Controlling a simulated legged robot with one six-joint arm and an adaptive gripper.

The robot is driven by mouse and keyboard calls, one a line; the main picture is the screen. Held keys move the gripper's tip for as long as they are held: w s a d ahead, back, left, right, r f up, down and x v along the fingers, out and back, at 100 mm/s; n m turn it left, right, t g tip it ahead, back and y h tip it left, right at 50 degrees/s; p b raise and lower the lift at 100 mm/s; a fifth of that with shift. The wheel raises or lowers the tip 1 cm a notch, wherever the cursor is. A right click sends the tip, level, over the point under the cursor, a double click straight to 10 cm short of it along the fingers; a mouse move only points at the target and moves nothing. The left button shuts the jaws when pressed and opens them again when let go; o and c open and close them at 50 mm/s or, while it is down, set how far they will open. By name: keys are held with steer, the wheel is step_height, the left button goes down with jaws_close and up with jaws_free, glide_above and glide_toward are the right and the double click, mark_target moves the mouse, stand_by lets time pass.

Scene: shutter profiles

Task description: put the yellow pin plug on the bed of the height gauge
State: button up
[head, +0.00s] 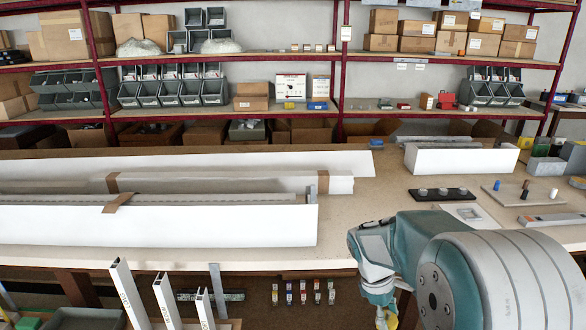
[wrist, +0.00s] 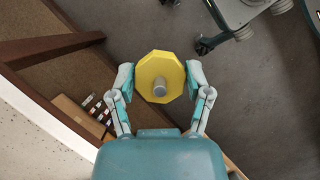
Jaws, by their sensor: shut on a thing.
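The yellow pin plug (wrist: 148,76) is an eight-sided yellow disc with a grey pin sticking up from its middle. In the wrist view my gripper (wrist: 160,78) is shut on it, with one finger at each side of the disc. Below it are dark floor and a brown support. In the head view my gripper (head: 382,300) hangs at the table's front edge, with a bit of yellow at its lower end. I cannot clearly make out the height gauge; a flat grey plate (head: 545,196) with small blue and dark pieces lies on the right of the table.
A black strip (head: 430,196) with several round grey pieces and a small pale square plate (head: 467,214) lie on the table (head: 360,215). Long white profiles (head: 180,226) cover its left side. Upright profiles (head: 165,300) stand in front. Bins are at the right.

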steer(key=w+a+f+m+g+y, duration=0.1)
steer(key=w+a+f+m+y, duration=0.1)
steer(key=w+f+m, duration=0.2)
steer(key=w+a+f+m+y, duration=0.1)
steer(key=w+a+f+m, duration=0.2)
steer(key=f+m, duration=0.3)
step_height(320, 180, down, 4)
steer(key=shift+w+m+g+y, duration=0.4)
steer(key=shift+w, duration=0.5)
